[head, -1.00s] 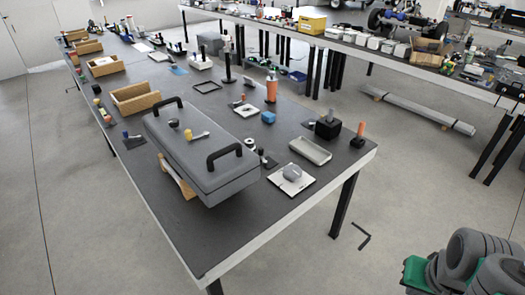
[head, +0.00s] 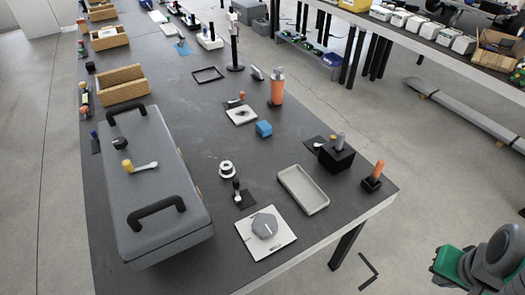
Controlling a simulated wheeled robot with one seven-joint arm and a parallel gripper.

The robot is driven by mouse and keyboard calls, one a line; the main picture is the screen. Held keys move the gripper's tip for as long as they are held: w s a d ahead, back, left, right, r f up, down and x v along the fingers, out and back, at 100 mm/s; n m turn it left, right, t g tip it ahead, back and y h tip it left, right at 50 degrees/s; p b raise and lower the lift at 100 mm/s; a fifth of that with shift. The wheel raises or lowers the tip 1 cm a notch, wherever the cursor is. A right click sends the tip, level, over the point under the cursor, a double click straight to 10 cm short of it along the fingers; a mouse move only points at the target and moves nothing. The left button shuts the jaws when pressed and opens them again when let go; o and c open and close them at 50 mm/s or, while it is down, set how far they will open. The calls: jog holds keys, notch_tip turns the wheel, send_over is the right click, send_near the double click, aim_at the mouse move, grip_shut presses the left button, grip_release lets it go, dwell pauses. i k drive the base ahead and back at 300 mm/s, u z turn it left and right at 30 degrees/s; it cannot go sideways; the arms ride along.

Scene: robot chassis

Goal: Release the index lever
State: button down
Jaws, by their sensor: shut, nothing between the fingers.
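Several small levers stand on the dark workbench (head: 205,130), and I cannot tell for sure which is the index lever. A lever with a yellow knob (head: 140,165) lies on top of the grey case at the left. A small black-knobbed lever (head: 238,192) stands on a black plate near the middle. A lever with an orange tip (head: 239,108) sits on a white plate further back. A white plate with a grey dial (head: 264,225) lies near the front edge. Only grey and green links of my arm show at bottom right; my gripper's fingers are not visible.
The large grey case (head: 160,215) with two black handles fills the bench's left front. A grey tray (head: 303,190), a black box (head: 336,157) and an orange-handled tool (head: 374,175) stand near the right edge.

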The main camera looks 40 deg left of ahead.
aim_at(235, 182)
jog(key=i, duration=0.85)
jog(key=u, duration=4.35)
jog(key=i, duration=0.5)
